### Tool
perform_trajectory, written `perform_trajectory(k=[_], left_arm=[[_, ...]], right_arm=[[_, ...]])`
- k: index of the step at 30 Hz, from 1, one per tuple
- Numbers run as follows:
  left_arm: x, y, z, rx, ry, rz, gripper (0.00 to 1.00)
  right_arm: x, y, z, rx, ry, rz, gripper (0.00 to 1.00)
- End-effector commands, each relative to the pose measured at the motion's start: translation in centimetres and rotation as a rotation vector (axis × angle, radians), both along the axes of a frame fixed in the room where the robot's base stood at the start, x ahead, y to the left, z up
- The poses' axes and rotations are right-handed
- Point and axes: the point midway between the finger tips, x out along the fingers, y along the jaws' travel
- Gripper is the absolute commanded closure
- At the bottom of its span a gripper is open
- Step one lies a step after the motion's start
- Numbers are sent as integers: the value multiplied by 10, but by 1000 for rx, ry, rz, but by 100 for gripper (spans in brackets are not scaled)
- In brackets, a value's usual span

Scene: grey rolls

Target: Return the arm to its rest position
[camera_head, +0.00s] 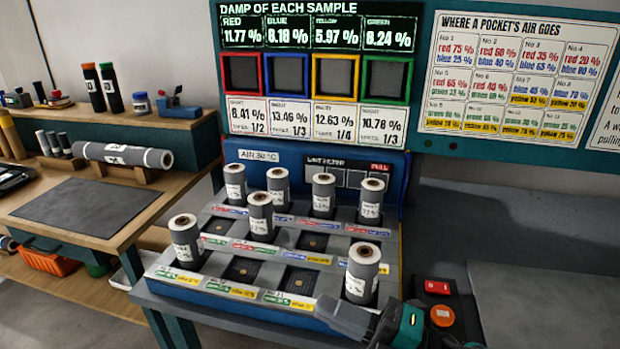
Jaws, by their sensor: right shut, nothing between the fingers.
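My right gripper (338,313) shows at the bottom, its arm coming in from the lower right. Its fingers are shut and hold nothing. They point left, beside the front right corner of the blue-sided pocket tray (235,308). A grey roll (361,272) stands upright in the tray's front right pocket, just behind the fingers; I cannot tell whether they touch. Several more grey rolls stand upright in the tray, including one at the left (186,242) and one at the back right (370,203). Some pockets are empty. My left gripper is not in view.
A red switch (437,287) and a round orange button (442,316) are right of the tray, close to my gripper. A damp display (315,40) stands behind. A wooden bench (150,195) with a cradled roll (123,155) is left. The right grey surface (550,290) is clear.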

Motion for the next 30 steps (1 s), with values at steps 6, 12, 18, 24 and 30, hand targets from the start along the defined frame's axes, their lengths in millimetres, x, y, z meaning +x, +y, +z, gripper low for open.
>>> perform_trajectory(k=[6,12,18,24,30], left_arm=[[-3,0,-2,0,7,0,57],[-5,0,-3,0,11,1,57],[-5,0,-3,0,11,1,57],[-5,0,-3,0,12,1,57],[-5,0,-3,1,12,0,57]], right_arm=[[23,-78,-77,451,676,-536,100],[-29,-130,-184,670,1231,-893,100],[-74,-142,-231,744,1493,-1033,100],[-81,-143,-237,753,1532,-1051,100],[-80,-143,-237,752,1529,-1050,100]])
